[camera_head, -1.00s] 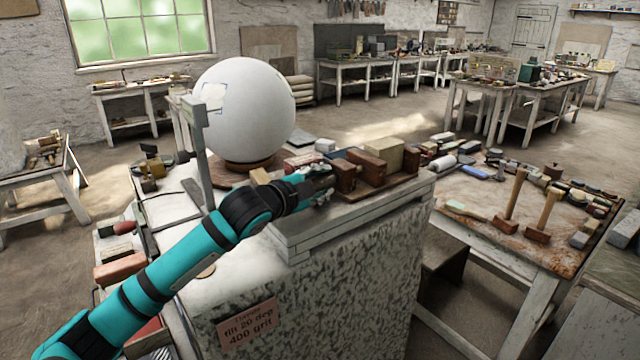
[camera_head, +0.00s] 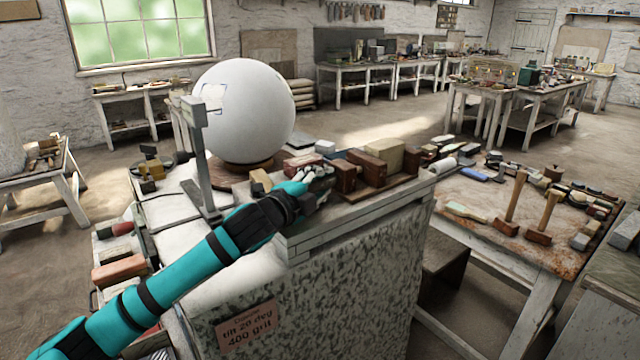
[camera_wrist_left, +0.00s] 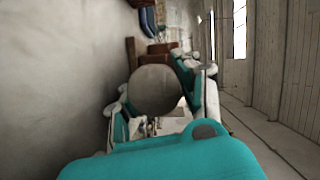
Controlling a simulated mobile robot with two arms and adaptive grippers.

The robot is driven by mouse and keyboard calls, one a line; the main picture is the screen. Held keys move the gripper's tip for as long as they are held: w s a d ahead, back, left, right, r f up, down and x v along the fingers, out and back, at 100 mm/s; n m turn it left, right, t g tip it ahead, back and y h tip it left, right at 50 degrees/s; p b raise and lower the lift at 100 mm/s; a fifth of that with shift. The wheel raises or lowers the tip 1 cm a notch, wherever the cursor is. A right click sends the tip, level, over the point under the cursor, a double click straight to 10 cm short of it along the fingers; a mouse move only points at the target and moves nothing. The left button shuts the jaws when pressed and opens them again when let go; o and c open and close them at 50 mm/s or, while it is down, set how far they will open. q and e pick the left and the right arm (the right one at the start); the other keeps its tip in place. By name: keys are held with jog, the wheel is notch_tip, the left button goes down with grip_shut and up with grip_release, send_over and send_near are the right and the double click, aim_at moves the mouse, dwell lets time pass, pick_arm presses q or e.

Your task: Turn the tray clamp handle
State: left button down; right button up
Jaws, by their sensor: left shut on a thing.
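My left gripper (camera_head: 318,178) reaches over the plinth top to the left end of the wooden tray (camera_head: 392,190). It is shut on the tray clamp handle, which the fingers mostly hide in the head view. In the left wrist view, a round dark grey piece (camera_wrist_left: 155,90), which looks like the handle's end, sits between the fingers of my left gripper (camera_wrist_left: 160,105). Reddish-brown wooden blocks (camera_head: 367,165) stand on the tray just right of the gripper. A paler block (camera_head: 385,154) stands behind them. My right gripper is not in view.
A large white plaster sphere (camera_head: 243,112) rests on a round brown base behind my arm. A grey upright post (camera_head: 204,165) stands left of it. A sign (camera_head: 246,326) hangs on the speckled plinth front. A table with mallets (camera_head: 513,205) stands at right.

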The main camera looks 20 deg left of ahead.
pick_arm(q)
jog(key=c, duration=1.2)
grip_release()
jog(key=v, duration=1.1)
jog(key=shift+a, duration=0.1)
jog(key=shift+s+a+r, duration=0.1)
jog(key=shift+s+r, duration=0.05)
jog(key=shift+s, duration=0.3)
